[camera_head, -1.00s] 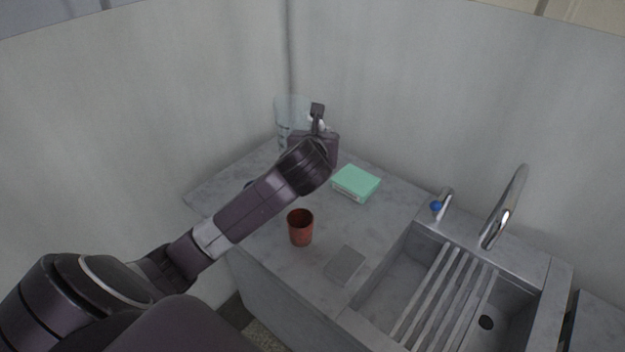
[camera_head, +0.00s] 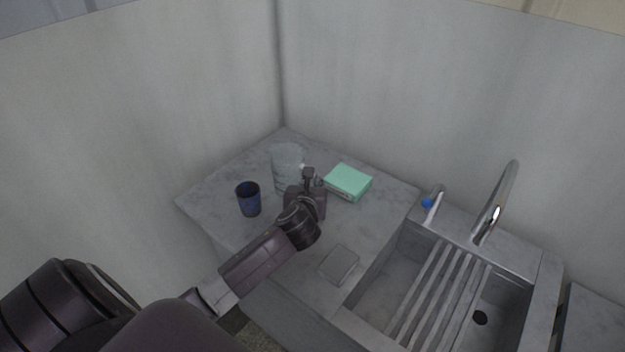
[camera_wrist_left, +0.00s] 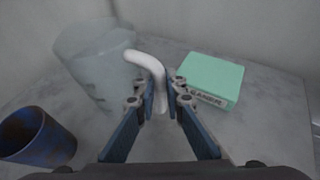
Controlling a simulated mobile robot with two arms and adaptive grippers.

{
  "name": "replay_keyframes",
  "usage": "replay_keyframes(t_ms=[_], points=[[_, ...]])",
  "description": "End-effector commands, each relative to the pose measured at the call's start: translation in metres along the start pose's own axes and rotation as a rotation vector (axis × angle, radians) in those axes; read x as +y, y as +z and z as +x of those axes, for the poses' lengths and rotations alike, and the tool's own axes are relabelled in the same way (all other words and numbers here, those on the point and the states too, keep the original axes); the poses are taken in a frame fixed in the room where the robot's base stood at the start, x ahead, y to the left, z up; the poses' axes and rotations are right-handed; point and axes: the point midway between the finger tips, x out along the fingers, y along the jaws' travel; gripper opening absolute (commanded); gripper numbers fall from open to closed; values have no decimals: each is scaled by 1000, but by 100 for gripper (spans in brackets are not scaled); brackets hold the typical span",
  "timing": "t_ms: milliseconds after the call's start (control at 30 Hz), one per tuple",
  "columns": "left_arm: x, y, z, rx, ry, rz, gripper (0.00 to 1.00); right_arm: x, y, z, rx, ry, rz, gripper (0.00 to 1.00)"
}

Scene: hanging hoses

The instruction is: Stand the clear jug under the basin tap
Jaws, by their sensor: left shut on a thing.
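The clear jug (camera_head: 287,165) is over the left part of the grey counter, near the back corner. It also shows in the left wrist view (camera_wrist_left: 95,65), with a white curved handle (camera_wrist_left: 150,62). My left gripper (camera_head: 309,178) is shut on that handle, at the jug's right side. I cannot tell whether the jug's base touches the counter. The tall curved chrome tap (camera_head: 497,205) rises behind the basin (camera_head: 385,283) at the right. My right gripper is not in view.
A dark blue cup (camera_head: 248,199) stands left of the jug. A mint-green box (camera_head: 348,182) lies right of the gripper. A flat grey block (camera_head: 339,264) lies near the basin's left rim. A slatted rack (camera_head: 432,292) spans the basin. A small blue-knobbed fixture (camera_head: 430,204) is behind it.

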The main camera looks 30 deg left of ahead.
Motion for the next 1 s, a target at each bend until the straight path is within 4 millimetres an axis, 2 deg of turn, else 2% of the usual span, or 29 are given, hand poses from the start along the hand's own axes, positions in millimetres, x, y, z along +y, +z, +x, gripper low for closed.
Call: replay_keyframes(t_ms=[233, 267, 400, 433, 767, 867, 1000], points=[[0, -1, 1, -1, 0, 1, 0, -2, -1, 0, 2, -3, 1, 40], [0, -2, 1, 0, 0, 1, 11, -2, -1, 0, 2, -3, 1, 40], [0, -2, 1, 0, 0, 0, 26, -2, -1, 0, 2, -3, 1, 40], [0, -2, 1, 0, 0, 0, 27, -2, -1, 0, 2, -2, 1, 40], [0, 1, -1, -1, -1, -1, 27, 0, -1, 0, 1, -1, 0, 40], [0, 0, -10, -1, -1, 1, 27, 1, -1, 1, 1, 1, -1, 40], [0, 0, -32, -1, -3, 0, 27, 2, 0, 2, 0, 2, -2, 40]])
